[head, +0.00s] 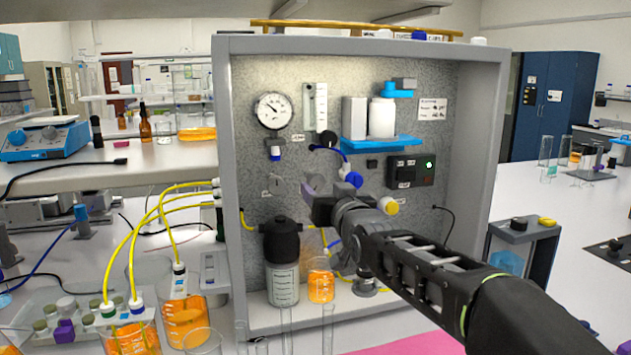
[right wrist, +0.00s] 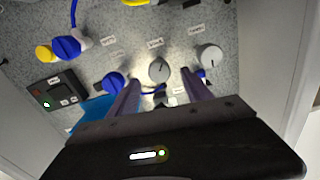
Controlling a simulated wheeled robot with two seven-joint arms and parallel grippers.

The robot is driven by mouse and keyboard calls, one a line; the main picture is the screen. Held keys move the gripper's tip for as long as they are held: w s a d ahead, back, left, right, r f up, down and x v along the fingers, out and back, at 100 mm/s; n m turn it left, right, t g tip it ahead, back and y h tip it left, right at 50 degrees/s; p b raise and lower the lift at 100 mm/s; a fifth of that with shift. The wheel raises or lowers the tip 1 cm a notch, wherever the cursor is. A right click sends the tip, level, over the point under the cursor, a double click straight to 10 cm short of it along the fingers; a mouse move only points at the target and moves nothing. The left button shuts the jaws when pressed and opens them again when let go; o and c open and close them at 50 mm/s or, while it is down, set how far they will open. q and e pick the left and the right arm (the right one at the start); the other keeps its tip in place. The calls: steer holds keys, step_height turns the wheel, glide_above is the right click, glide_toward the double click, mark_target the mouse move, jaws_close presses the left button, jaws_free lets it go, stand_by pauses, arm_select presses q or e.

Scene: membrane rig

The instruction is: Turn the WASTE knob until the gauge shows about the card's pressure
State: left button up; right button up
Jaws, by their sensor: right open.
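The round white gauge (head: 273,110) is at the panel's upper left; its dark needle points to the upper left, and the scale is too small to read. The white card (head: 432,109) is at the upper right, its print unreadable. My right gripper (head: 314,190) is close to the panel, below the flow tube. In the right wrist view my right gripper (right wrist: 158,84) is open, with a grey round knob (right wrist: 159,70) just beyond and between its fingertips. The label by this knob is too blurred to read as WASTE. My left gripper is out of view.
In the right wrist view a pale knob (right wrist: 210,57) is to the right and a blue knob (right wrist: 113,83) to the left. A dark bottle (head: 283,250) and an orange beaker (head: 321,282) stand below. Yellow tubes (head: 140,235) run at the left.

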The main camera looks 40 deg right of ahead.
mark_target(318, 184)
steer(key=p+x, duration=0.3)
steer(key=x, duration=0.3)
steer(key=shift+r, duration=0.1)
steer(key=shift+w+d, duration=0.25)
steer(key=shift+w, duration=0.2)
jaws_close()
